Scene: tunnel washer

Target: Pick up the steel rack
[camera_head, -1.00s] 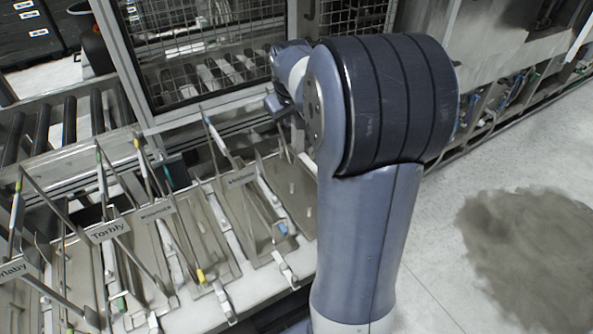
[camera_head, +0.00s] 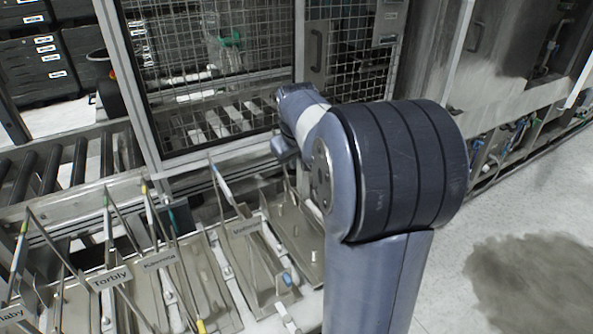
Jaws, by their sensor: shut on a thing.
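Several steel racks stand side by side at the lower left. Each has a flat plate, slanting uprights with coloured bands and a name tag. One rack (camera_head: 255,262) is close to my arm, with a tag too small to read surely. A rack with the tag "Torbly" (camera_head: 110,277) is further left. Another steel rack (camera_head: 309,250) with short pegs is partly covered by my arm. My arm's end links bend down over the back of the racks at the right end of the row. The jaws of my gripper do not show, so what they touch is hidden.
A mesh guard door (camera_head: 215,85) in a metal frame stands behind the racks. A roller conveyor (camera_head: 65,165) is at the left. Dark labelled crates (camera_head: 45,50) stand far left. The machine runs along the right; the floor there is open, with a dark stain (camera_head: 535,285).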

